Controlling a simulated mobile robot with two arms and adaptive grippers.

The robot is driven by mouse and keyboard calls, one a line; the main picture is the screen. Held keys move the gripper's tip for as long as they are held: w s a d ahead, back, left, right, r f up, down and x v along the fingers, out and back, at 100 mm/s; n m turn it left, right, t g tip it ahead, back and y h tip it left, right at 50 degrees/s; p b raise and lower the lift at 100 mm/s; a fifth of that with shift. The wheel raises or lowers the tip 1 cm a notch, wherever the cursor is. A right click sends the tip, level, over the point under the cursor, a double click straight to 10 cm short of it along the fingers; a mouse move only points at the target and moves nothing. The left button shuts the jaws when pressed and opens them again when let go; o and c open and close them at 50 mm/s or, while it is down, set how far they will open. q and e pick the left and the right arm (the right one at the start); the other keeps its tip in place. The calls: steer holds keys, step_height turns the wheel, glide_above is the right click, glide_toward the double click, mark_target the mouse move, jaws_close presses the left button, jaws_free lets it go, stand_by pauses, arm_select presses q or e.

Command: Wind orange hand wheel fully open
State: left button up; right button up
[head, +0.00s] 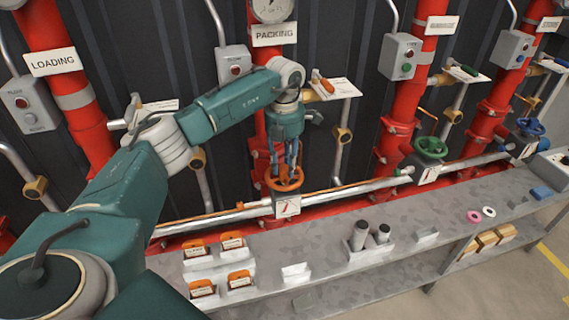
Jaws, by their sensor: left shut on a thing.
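The orange hand wheel (285,180) sits low on the red riser pipe labelled PACKING, near the middle of the head view, with a small white tag below it. My left arm reaches in from the left, and its gripper (284,163) points down at the wheel from above. The fingers are shut on the wheel, at its upper side; the exact contact is small and partly hidden. My right gripper is not in view.
A green hand wheel (430,147) and a blue hand wheel (530,127) sit on risers to the right.

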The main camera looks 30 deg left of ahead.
arm_select(q)
steer(key=n, duration=0.4)
steer(key=shift+r, duration=0.1)
steer(key=n, duration=0.3)
steer(key=shift+p, duration=0.4)
steer(key=n, duration=0.4)
steer(key=shift+p, duration=0.3)
steer(key=shift+n+p, duration=0.3)
steer(key=shift+n, duration=1.8)
steer(key=o, duration=1.2)
steer(key=shift+c, duration=0.2)
